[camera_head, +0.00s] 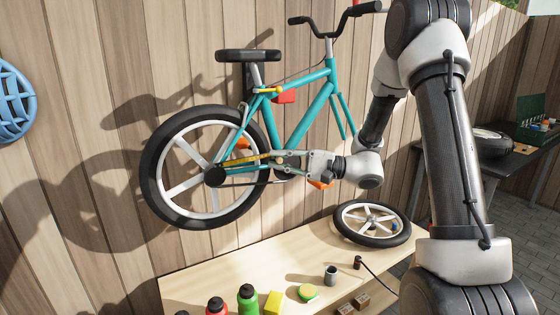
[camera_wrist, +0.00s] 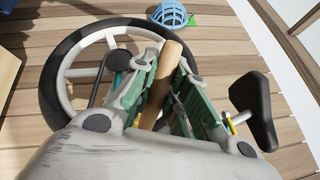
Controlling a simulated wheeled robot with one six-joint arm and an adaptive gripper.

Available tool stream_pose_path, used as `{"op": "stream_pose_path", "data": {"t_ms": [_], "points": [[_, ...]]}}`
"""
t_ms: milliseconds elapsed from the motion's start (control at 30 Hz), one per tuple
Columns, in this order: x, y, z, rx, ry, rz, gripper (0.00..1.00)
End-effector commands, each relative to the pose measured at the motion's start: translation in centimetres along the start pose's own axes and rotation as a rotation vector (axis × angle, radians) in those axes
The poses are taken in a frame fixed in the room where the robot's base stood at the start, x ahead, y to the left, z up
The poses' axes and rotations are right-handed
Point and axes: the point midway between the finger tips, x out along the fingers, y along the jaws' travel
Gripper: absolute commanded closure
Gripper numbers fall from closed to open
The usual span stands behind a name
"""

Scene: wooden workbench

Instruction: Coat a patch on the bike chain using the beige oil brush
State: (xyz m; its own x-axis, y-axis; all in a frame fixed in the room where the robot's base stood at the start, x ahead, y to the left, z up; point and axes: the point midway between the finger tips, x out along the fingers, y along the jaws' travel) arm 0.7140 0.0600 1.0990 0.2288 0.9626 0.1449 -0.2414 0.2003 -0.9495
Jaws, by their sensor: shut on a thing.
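A teal bike (camera_head: 318,100) hangs against the wooden wall with its rear wheel at the left. The bike chain (camera_head: 248,183) is a thin dark line running right from the rear hub. My gripper (camera_head: 278,160) is at the lower frame, just above the chain's line. It is shut on the beige oil brush (camera_head: 245,161), which points left toward the rear hub. In the wrist view the brush (camera_wrist: 170,72) is a tan stick between the green-padded fingers (camera_wrist: 172,88). Its bristle end and any contact with the chain are hard to make out.
The bench (camera_head: 235,265) below holds a loose wheel (camera_head: 372,222), a grey cup (camera_head: 331,275), a sponge (camera_head: 307,292), and red and green bottles (camera_head: 248,299). The bike's saddle (camera_wrist: 253,108) is close to the right of my fingers in the wrist view.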

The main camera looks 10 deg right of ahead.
Motion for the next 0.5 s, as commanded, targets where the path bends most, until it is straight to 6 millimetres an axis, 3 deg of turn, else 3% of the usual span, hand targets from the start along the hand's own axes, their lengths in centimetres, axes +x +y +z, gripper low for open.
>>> {"op": "stream_pose_path", "data": {"t_ms": [500], "points": [[0.26,-0.10,-0.42,-0.001,-0.001,0.000,1.00]]}}
